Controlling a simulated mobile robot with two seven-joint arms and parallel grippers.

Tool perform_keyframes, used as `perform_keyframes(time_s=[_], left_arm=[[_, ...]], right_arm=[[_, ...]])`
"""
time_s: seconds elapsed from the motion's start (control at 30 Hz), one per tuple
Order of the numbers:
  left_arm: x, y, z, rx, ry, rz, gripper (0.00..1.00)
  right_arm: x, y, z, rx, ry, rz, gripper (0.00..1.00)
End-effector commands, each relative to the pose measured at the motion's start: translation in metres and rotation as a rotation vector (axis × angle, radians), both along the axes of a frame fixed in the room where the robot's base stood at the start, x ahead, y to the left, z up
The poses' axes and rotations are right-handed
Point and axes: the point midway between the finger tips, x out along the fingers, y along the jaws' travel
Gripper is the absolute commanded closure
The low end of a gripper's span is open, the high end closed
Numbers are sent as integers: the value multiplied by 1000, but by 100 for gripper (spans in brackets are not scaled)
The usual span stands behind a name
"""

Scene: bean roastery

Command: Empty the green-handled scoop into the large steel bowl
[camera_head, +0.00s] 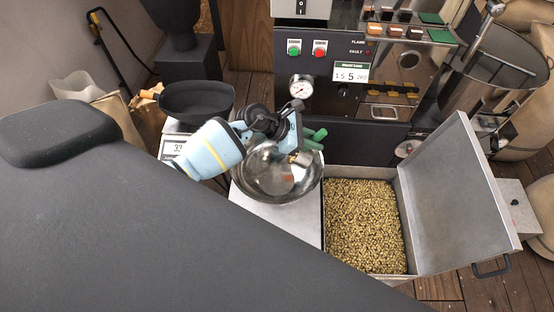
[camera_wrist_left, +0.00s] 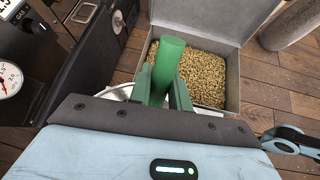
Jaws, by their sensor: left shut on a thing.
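The large steel bowl (camera_head: 250,185) stands on a pale surface in the middle of the head view. Only a sliver of its rim (camera_wrist_left: 122,92) shows in the wrist view. My left gripper (camera_head: 300,140) is over the bowl's right part, shut on the green handle (camera_head: 316,134) of the scoop. In the wrist view the handle (camera_wrist_left: 168,62) stands up between the fingers (camera_wrist_left: 163,92). A small metallic part of the scoop (camera_head: 302,158) shows below the gripper, over the bowl. I cannot tell its tilt or whether it holds beans. My right gripper is not in view.
An open steel bin (camera_head: 322,225) of pale beans stands right of the bowl, its lid (camera_head: 450,205) raised. The roaster panel (camera_head: 340,75) rises behind. A black pan (camera_head: 196,100) on a scale is left of the bowl. A light-blue and black part (camera_wrist_left: 290,140) shows at the wrist view's right edge.

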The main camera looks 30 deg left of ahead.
Motion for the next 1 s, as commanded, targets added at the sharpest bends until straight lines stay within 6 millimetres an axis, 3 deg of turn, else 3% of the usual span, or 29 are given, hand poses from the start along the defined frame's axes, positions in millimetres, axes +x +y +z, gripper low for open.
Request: perform_keyframes(time_s=[1.0], left_arm=[[-5, 13, 8, -129, -48, 1, 100]], right_arm=[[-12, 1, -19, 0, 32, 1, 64]])
